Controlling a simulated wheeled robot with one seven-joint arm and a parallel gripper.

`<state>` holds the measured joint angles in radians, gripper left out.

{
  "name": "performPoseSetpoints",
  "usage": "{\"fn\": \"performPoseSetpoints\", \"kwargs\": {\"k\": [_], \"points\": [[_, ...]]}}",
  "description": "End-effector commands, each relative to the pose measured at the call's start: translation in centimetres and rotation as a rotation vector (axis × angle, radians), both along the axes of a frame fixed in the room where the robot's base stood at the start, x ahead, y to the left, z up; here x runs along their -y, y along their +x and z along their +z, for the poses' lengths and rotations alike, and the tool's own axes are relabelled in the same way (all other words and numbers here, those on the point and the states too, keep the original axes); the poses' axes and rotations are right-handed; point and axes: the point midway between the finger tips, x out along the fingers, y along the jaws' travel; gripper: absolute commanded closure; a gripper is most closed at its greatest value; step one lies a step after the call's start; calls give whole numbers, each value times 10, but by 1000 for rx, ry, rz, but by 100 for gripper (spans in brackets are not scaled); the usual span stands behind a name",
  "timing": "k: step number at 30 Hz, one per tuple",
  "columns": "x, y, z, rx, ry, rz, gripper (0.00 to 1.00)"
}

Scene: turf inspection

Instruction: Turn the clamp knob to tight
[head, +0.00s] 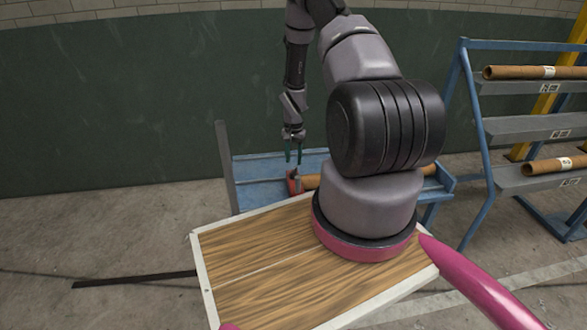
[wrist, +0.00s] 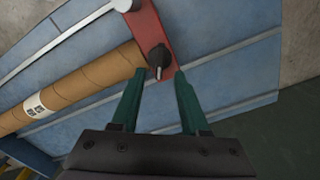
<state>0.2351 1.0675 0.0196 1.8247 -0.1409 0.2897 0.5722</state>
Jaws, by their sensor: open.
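A black clamp knob (wrist: 159,57) with a pointer-like grip sits on a red clamp bracket (wrist: 147,26) in the wrist view. The red bracket also shows in the head view (head: 292,182), at the blue bench. My gripper (wrist: 160,72) is open, with its two green fingers on either side of the knob's lower end in the picture. I cannot tell whether the fingertips are level with the knob or still above it. In the head view my gripper (head: 293,155) points down over the red bracket. The knob itself is not clear in the head view.
A brown cardboard roll (wrist: 75,88) lies left of the bracket on the blue bench (wrist: 232,75). A blue rack (head: 535,130) with more brown rolls stands at the right. A grey post (head: 227,168) rises at the bench's left end. A dark green wall stands behind.

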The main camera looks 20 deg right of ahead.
Motion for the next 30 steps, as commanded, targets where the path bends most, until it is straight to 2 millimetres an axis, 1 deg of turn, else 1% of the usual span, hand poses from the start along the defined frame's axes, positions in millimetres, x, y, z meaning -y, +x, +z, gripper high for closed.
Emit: {"fn": "performPoseSetpoints", "kwargs": {"k": [1, 3, 6, 9, 13, 20, 24, 30], "points": [[0, -1, -11, -2, 1, 1, 55], [0, -1, -22, -2, 1, 2, 55], [0, 0, -36, -1, 0, 1, 55], [0, 0, -44, 0, 0, 2, 55], [0, 0, -49, 1, -1, 2, 55], [0, 0, -49, 1, -1, 1, 55], [0, 0, -49, 1, -1, 1, 100], [0, 0, -49, 1, -1, 3, 100]]}}
